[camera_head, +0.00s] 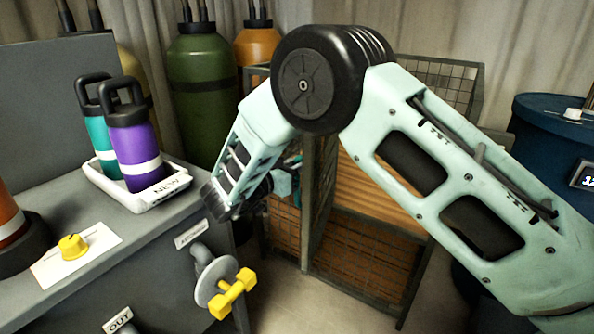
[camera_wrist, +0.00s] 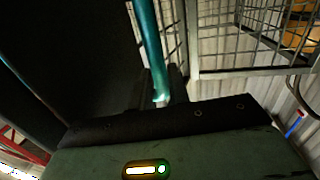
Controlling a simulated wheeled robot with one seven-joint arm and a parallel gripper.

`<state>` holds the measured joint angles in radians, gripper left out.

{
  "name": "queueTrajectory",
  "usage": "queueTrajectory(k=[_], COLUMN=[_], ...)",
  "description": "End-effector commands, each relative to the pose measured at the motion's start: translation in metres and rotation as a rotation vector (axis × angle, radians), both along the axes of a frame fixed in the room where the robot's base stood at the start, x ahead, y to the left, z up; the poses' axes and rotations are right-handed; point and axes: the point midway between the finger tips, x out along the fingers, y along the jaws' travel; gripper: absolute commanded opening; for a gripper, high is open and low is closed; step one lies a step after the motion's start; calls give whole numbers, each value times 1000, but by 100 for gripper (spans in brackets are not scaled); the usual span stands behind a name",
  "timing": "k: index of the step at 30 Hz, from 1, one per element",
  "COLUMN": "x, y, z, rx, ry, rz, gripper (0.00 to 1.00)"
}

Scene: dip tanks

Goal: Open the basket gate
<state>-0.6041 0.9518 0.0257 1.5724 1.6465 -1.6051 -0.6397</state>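The basket (camera_head: 362,262) is a metal-framed mesh cage on the floor, in the middle of the head view. A mesh panel (camera_head: 285,228) with an upright post stands at its left; I cannot tell whether it is the gate or a side wall. My arm hides much of the upper part. My gripper (camera_head: 288,180) is near that panel, mostly hidden behind my wrist. In the wrist view a teal bar (camera_wrist: 151,50) ends close in front of my gripper (camera_wrist: 163,92); whether the fingers hold it is unclear. Mesh and frame (camera_wrist: 225,73) show at the upper right.
A grey counter at left carries a white tray (camera_head: 140,197) with teal and purple bottles (camera_head: 133,145), and a yellow knob (camera_head: 73,246). A yellow valve handle (camera_head: 232,293) juts from its side. Gas cylinders (camera_head: 202,100) stand behind. A blue drum (camera_head: 550,140) stands at right.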

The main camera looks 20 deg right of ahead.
Motion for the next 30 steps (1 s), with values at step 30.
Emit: queueTrajectory(k=[30], x=[9], y=[26], z=[13], rx=[76], ry=[63], rz=[71], gripper=[19])
